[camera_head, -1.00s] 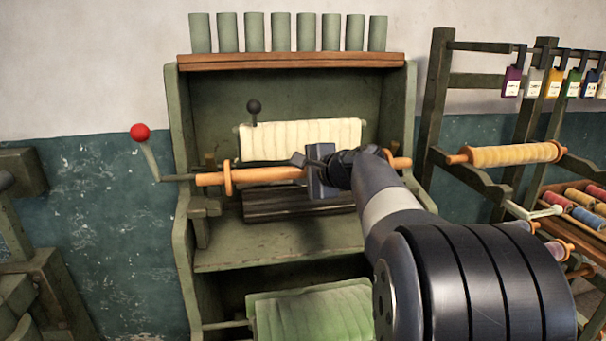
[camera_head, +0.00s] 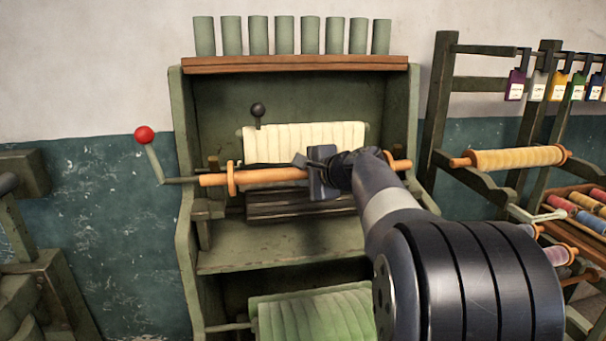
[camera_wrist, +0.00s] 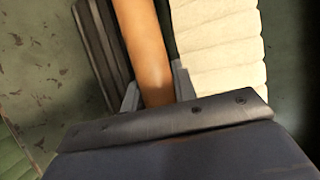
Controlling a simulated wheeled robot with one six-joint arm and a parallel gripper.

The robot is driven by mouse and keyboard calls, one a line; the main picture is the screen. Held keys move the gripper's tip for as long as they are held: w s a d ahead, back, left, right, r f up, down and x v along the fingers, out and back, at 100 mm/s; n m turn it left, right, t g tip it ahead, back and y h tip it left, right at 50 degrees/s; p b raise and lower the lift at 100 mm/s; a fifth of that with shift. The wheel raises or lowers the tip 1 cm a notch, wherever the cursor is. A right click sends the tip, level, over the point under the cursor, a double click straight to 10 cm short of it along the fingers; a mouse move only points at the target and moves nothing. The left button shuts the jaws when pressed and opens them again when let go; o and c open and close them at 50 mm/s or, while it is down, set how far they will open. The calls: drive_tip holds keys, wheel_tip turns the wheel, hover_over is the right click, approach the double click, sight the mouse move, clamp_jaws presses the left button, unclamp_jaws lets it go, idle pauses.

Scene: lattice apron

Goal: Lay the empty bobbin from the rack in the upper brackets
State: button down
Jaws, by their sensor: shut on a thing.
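The empty bobbin (camera_head: 272,175) is a bare orange wooden rod with a ring flange near each end. My gripper (camera_head: 313,172) is shut on its middle and holds it level across the front of the green frame (camera_head: 182,230). In the wrist view the bobbin (camera_wrist: 145,45) runs between my fingers (camera_wrist: 155,92). Its left end is in line with the red-knobbed crank (camera_head: 145,134) and looks close to the left upper bracket (camera_head: 208,207). I cannot tell whether it rests there. The right bracket is hidden behind my arm.
A cream-wound roll (camera_head: 305,142) with a black-knobbed lever (camera_head: 258,110) lies behind the bobbin. A green roll (camera_head: 315,315) is below. The rack (camera_head: 440,100) at right holds a yellow bobbin (camera_head: 515,158) and coloured spools. Several green cylinders (camera_head: 284,36) stand on the top shelf.

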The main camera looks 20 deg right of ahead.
drive_tip(key=shift+f, duration=0.15)
drive_tip(key=shift+f+b, duration=1.15)
drive_tip(key=shift+b, duration=0.1)
drive_tip(key=shift+f+b, duration=0.3)
drive_tip(key=shift+f, duration=0.15)
idle(0.3)
drive_tip(key=shift+f+b, duration=0.2)
drive_tip(key=shift+b, duration=0.25)
idle(0.3)
drive_tip(key=c, duration=1.1)
unclamp_jaws()
drive_tip(key=shift+o, duration=0.2)
